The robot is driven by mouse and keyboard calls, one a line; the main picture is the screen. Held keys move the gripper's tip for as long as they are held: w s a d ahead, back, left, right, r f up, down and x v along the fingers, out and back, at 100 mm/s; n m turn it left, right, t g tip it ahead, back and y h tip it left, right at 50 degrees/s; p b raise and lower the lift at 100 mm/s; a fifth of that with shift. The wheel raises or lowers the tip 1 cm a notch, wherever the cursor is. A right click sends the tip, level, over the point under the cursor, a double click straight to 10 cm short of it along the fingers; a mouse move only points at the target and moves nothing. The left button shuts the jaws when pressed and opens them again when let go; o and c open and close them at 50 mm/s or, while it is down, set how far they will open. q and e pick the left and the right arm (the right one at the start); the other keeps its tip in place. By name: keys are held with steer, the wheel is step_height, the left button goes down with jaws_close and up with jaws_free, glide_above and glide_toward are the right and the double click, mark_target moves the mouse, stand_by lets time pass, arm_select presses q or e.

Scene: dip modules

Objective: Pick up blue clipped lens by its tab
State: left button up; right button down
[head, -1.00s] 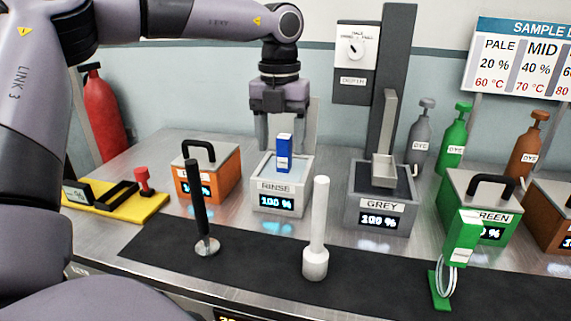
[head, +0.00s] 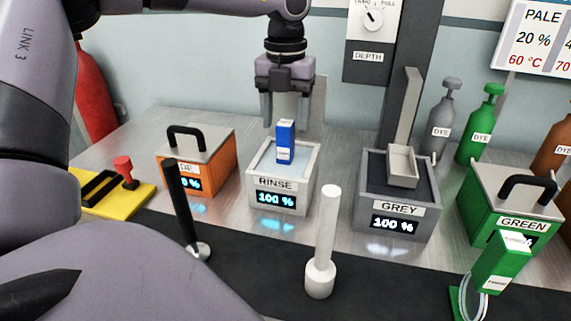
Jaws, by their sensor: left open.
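A blue clip with a white label (head: 286,142) stands upright in the rinse bath (head: 250,197), its upper part above the pale liquid. The lens below it cannot be made out. My left gripper (head: 292,122) points down just behind and above the blue clip, its fingers spread on either side of it in the picture. It is open and empty; I cannot tell whether the fingers are level with the tab in depth. My right gripper is not in view.
The orange lidded bath (head: 211,165) stands left of the rinse bath, the grey bath (head: 370,190) right. In front stand a black rod (head: 182,205) and a white rod (head: 325,240). A green clip (head: 497,265) stands front right. Dye bottles (head: 478,130) are behind.

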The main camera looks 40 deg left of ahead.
mark_target(285, 159)
arm_select(q)
step_height(285, 159, down, 4)
steer(key=shift+f, duration=0.2)
jaws_close()
steer(key=shift+r, duration=0.15)
